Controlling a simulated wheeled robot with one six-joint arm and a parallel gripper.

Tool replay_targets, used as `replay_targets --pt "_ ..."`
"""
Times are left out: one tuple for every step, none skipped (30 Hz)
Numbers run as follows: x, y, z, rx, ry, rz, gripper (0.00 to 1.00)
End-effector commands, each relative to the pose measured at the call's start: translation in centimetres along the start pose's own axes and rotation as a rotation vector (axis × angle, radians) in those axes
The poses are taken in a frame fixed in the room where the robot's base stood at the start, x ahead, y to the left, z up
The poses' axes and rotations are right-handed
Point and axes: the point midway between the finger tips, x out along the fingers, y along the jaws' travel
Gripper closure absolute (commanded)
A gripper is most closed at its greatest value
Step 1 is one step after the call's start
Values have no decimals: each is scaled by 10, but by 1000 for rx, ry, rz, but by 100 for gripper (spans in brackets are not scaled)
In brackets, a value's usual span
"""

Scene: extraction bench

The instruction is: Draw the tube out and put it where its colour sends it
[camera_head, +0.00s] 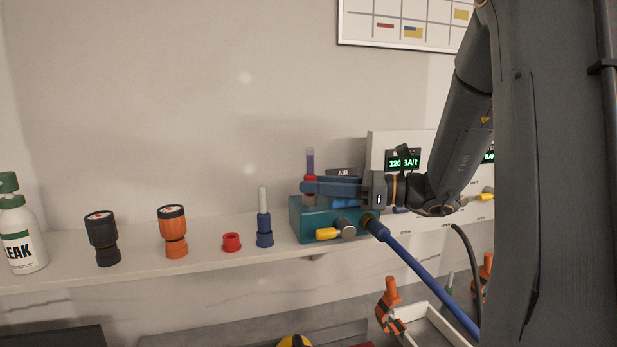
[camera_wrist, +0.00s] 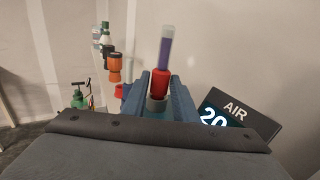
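A clear tube with purple content and a red lower part (camera_head: 310,162) stands upright at the teal block (camera_head: 307,228). It also shows in the wrist view (camera_wrist: 163,65), its red part between my two blue fingers, above a grey ring (camera_wrist: 157,104). My gripper (camera_head: 311,189) reaches in from the right, level with the red part. The fingers lie close on both sides of it; whether they press on it is unclear. The tube's foot is hidden by the fingers. A red ring holder (camera_head: 231,243) stands empty on the shelf, left of a blue holder (camera_head: 264,239) with a pale tube in it.
Black (camera_head: 102,232) and orange (camera_head: 173,226) capped fittings and a white bottle (camera_head: 20,238) stand further left on the shelf (camera_head: 140,258). A yellow-handled valve (camera_head: 327,234) and a blue hose (camera_head: 425,272) are at the block's front. A gauge panel (camera_head: 377,150) stands behind my gripper.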

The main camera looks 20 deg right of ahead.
Motion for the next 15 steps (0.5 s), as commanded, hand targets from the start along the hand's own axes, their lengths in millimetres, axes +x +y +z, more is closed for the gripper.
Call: replay_targets --pt "0 0 0 0 0 0 83" --pt "0 0 0 0 0 0 88" --pt "0 0 0 0 0 0 95" --pt "0 0 0 0 0 0 100" --pt "0 0 0 0 0 0 100" --pt "0 0 0 0 0 0 100" --pt "0 0 0 0 0 0 100" --pt "0 0 0 0 0 0 100" --pt "0 0 0 0 0 0 100" --pt "0 0 0 0 0 0 100" --pt "0 0 1 0 0 0 100" --pt "0 0 2 0 0 0 100" --pt "0 0 2 -1 0 0 100" --pt "0 0 3 -1 0 0 100" --pt "0 0 4 -1 0 0 100"
